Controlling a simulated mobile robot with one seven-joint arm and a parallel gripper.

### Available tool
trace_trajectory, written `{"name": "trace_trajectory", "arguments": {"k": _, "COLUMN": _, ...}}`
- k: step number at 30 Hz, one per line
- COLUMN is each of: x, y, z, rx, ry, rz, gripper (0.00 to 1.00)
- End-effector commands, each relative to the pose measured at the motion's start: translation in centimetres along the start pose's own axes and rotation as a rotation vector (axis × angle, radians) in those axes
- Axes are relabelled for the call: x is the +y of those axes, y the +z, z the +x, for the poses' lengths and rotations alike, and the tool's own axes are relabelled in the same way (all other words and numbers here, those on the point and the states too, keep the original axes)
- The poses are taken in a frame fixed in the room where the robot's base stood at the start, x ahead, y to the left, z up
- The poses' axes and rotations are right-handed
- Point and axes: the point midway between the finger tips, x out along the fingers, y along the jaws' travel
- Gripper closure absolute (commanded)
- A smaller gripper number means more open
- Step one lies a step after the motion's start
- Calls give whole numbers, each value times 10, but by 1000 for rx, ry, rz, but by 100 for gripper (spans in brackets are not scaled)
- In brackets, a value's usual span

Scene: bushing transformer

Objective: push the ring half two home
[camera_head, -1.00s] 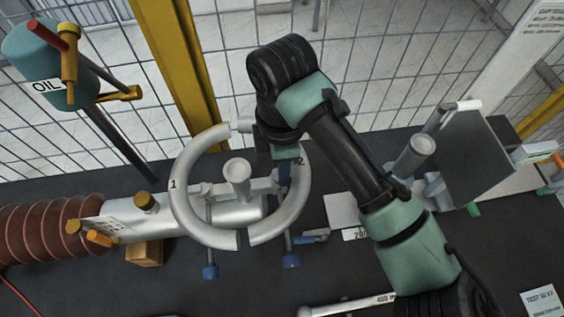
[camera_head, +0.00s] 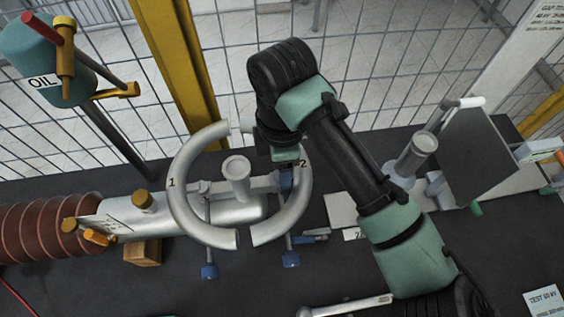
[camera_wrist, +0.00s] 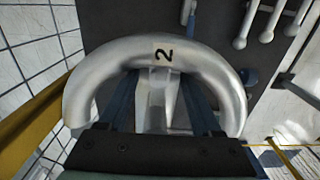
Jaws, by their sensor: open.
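Ring half two (camera_head: 300,205) is the silver right-hand arc marked 2. It faces ring half one (camera_head: 181,205), marked 1, with a narrow gap between their lower ends. The upper ends are partly hidden by my arm. My gripper (camera_head: 286,182) is at the inner side of half two, near its mark. In the wrist view, ring half two (camera_wrist: 95,72) arches beyond my gripper (camera_wrist: 160,88). The blue fingers are apart, one on each side of a silver stem (camera_wrist: 155,105) running to the arc. I cannot tell whether they touch the ring.
A silver cylinder (camera_head: 185,212) with a brown ribbed bushing (camera_head: 45,228) lies at left, near a wooden block (camera_head: 142,252). Blue-ended clamps (camera_head: 291,259) hang below the ring. A wrench (camera_head: 345,306) lies in front. A mesh fence stands behind.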

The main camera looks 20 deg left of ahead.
Motion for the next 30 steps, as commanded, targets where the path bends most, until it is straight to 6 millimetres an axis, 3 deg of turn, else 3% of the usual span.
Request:
{"name": "trace_trajectory", "arguments": {"k": 5, "x": 1, "y": 0, "z": -11, "rx": -2, "ry": 3, "rz": 1, "gripper": 34}}
{"name": "trace_trajectory", "arguments": {"k": 15, "x": 1, "y": 1, "z": -82, "rx": -7, "ry": 4, "rz": -2, "gripper": 34}}
{"name": "trace_trajectory", "arguments": {"k": 21, "x": 0, "y": 1, "z": -112, "rx": -4, "ry": 2, "rz": 0, "gripper": 34}}
{"name": "trace_trajectory", "arguments": {"k": 30, "x": 0, "y": 0, "z": -130, "rx": 0, "ry": 0, "rz": 0, "gripper": 34}}
